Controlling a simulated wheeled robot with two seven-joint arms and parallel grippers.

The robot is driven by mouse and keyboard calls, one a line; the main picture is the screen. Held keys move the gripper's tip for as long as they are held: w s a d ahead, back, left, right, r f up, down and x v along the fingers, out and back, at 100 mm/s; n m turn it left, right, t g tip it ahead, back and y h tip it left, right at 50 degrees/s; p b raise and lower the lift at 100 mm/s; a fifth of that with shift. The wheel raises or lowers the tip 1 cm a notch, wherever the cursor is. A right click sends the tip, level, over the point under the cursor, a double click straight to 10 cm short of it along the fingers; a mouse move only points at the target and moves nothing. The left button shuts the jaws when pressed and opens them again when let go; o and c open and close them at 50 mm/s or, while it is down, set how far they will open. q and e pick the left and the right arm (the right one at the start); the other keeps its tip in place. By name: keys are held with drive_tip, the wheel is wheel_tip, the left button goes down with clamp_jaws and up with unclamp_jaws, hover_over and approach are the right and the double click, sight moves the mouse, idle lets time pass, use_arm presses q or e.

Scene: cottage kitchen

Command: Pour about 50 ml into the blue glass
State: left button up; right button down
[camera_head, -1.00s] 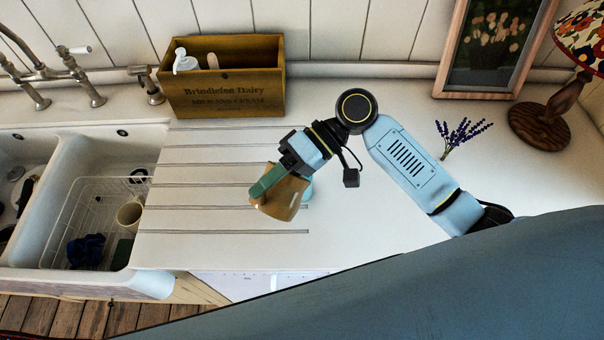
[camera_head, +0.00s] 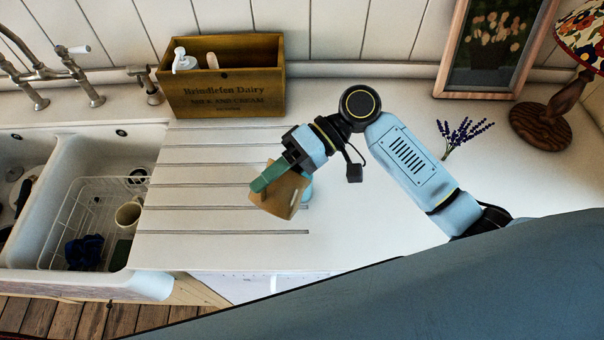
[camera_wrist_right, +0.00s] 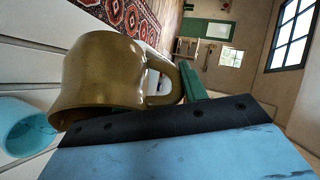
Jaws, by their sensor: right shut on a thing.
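My right gripper (camera_head: 268,178) is shut on a glossy tan-brown jug (camera_head: 287,194) above the grooved draining area of the counter. The jug also shows in the right wrist view (camera_wrist_right: 105,75), tilted, with its handle at the gripper's green finger. The blue glass (camera_wrist_right: 25,128) stands on the counter at the left of the right wrist view, close by the jug's rim. In the head view only a sliver of the blue glass (camera_head: 307,191) shows beside the jug; the rest is hidden behind it. I cannot see any liquid. My left gripper is not in view.
A sink with a wire rack (camera_head: 75,205) and a mug (camera_head: 128,214) is at the left. Lavender (camera_head: 461,134), a lamp base (camera_head: 541,126) and a picture frame (camera_head: 443,85) are at the right.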

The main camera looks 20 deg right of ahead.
sight(266, 203)
drive_tip(key=f+h+p, duration=0.1)
drive_tip(key=s+a+f+t+h+p, duration=0.1)
drive_tip(key=p, duration=0.1)
drive_tip(key=shift+s+a+n+t, duration=0.15)
drive_tip(key=shift+a+n+t, duration=0.15)
drive_tip(key=shift+n, duration=0.1)
drive_tip(key=shift+f+h, duration=0.2)
drive_tip(key=shift+h, duration=0.1)
drive_tip(key=s+a+f+t+h+p, duration=0.1)
drive_tip(key=p, duration=0.2)
drive_tip(key=shift+f+h, duration=0.3)
drive_tip(key=shift+f, duration=0.05)
drive_tip(key=shift+s+a+f+n+t+h+p, duration=0.2)
drive_tip(key=shift+s+a+f+t+h+p, duration=0.1)
drive_tip(key=shift+s+a+f+h+p, duration=0.25)
drive_tip(key=shift+s+a+f+n+t+h+p, duration=0.1)
drive_tip(key=shift+s+a+f+n+t+h, duration=0.2)
drive_tip(key=shift+f, duration=0.4)
drive_tip(key=shift+a, duration=0.1)
drive_tip(key=shift+a+f, duration=0.1)
